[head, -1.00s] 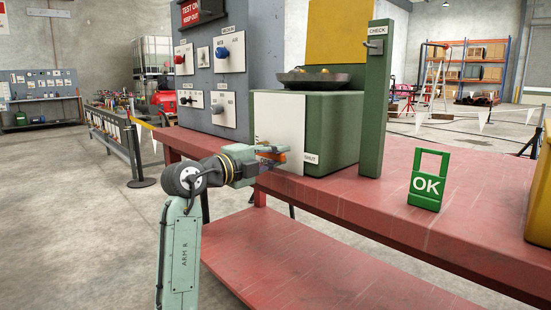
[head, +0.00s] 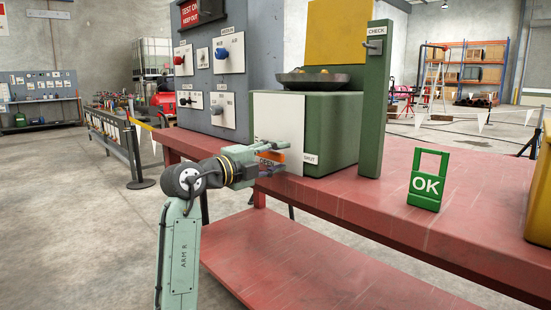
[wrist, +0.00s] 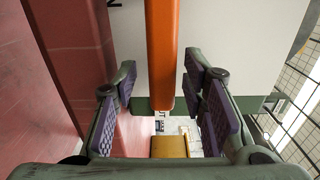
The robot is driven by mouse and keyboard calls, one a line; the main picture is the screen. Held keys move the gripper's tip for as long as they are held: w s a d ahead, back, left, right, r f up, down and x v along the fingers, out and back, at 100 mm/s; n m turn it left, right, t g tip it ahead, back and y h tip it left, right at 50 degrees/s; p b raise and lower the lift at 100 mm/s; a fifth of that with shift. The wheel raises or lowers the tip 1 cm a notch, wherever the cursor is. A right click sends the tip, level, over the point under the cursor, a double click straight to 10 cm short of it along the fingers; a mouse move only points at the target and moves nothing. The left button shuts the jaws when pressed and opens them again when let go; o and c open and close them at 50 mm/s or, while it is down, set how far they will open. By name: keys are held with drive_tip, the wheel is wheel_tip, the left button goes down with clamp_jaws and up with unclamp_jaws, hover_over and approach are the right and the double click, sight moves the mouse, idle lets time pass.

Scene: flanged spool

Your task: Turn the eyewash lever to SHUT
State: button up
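The eyewash lever is an orange bar (head: 274,156) on the white front panel (head: 282,120) of a green box, pointing right in the head view. A SHUT label (head: 310,159) is at the panel's lower right. Lettering that seems to read OPEN is by the lever, partly hidden by my gripper. My gripper (head: 277,159) is open, with one finger above the lever and one below. In the wrist view the lever (wrist: 163,45) runs between the purple finger pads, with gaps on both sides and the right pads nearer. The lever's pivot is hidden.
The green box (head: 335,130) stands on a red bench (head: 400,185) with a dark pan (head: 312,82) on top. A green CHECK post (head: 375,110) is close at its right. A green OK stand (head: 428,180) and a yellow container (head: 540,200) are further right.

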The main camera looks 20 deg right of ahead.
drive_tip(key=v, duration=1.2)
